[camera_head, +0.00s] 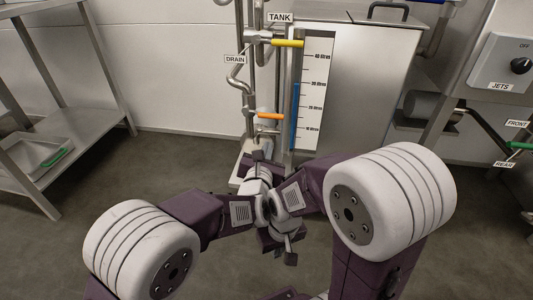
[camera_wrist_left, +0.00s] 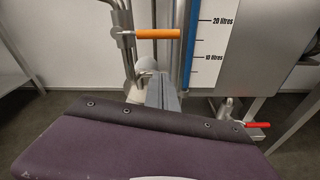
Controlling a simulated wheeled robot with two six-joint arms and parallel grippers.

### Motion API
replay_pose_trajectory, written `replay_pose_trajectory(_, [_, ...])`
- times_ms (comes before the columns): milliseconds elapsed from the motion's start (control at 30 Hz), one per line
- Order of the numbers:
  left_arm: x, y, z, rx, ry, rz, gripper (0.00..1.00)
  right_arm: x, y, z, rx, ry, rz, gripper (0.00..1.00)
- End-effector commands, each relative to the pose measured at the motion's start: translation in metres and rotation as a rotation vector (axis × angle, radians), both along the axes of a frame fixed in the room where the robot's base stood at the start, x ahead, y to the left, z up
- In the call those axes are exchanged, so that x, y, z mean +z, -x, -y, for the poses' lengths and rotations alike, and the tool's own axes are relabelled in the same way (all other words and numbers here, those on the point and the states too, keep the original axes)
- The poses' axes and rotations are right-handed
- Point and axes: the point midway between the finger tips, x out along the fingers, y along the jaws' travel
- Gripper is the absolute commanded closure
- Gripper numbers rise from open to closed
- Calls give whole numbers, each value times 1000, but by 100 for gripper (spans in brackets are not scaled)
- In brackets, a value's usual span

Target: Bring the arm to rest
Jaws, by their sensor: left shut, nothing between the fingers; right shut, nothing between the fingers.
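My two arms reach in from the lower left and lower right and come close together low in the middle of the head view. My left gripper (camera_head: 258,156) is the higher one, in front of the pipes at the foot of the tank. It is shut and empty. My right gripper (camera_head: 290,258) is lower and partly hidden by the arm links. It is shut with nothing held. In the left wrist view, the shut grey fingers of my left gripper (camera_wrist_left: 162,91) show beyond a purple arm link of mine, which hides the lower part of the picture.
The steel tank (camera_head: 365,85) stands behind, with a litre scale (camera_head: 316,90), a yellow handle (camera_head: 288,43) and an orange handle (camera_head: 271,116). A shelf unit with a tray (camera_head: 35,152) is at left. A jets switch (camera_head: 521,66) is at right. Floor at left is clear.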

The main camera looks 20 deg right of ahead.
Motion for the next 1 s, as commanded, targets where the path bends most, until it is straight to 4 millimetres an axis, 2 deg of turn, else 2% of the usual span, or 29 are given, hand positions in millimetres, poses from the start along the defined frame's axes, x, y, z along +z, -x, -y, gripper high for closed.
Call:
replay_pose_trajectory(367, [3, -3, -1, 5, 0, -1, 100, 2, 0, 0, 0, 0, 0, 100])
replay_pose_trajectory(467, [27, -22, -22, 51, 8, 6, 100, 21, 0, 0, 0, 0, 0, 100])
replay_pose_trajectory(567, [85, -58, -71, 151, 38, 33, 100, 53, 0, 0, 0, 0, 0, 100])
replay_pose_trajectory(600, [110, -72, -100, 200, 45, 43, 100, 69, 0, 0, 0, 0, 0, 100])
replay_pose_trajectory(667, [143, -88, -145, 272, 45, 56, 100, 91, 0, 0, 0, 0, 1, 100])
replay_pose_trajectory(700, [165, -96, -178, 315, 30, 52, 100, 108, 0, 0, 0, 0, 1, 100])
replay_pose_trajectory(767, [191, -102, -230, 367, -47, 33, 100, 137, 0, 0, 0, 0, 1, 100])
replay_pose_trajectory(800, [204, -100, -267, 384, -161, 13, 100, 159, 0, 0, 0, 0, 1, 100])
replay_pose_trajectory(867, [211, -84, -322, 366, -417, -38, 100, 191, 0, 0, 0, 0, 1, 100])
replay_pose_trajectory(900, [204, -64, -352, 304, -630, -85, 100, 208, 0, 0, 0, 0, 1, 100])
replay_pose_trajectory(967, [182, -29, -383, 150, -925, -146, 100, 222, 0, 0, 0, 0, 2, 100])
replay_pose_trajectory(1000, [166, -3, -397, 16, -1101, -176, 100, 229, 0, 0, 0, 0, 1, 100])
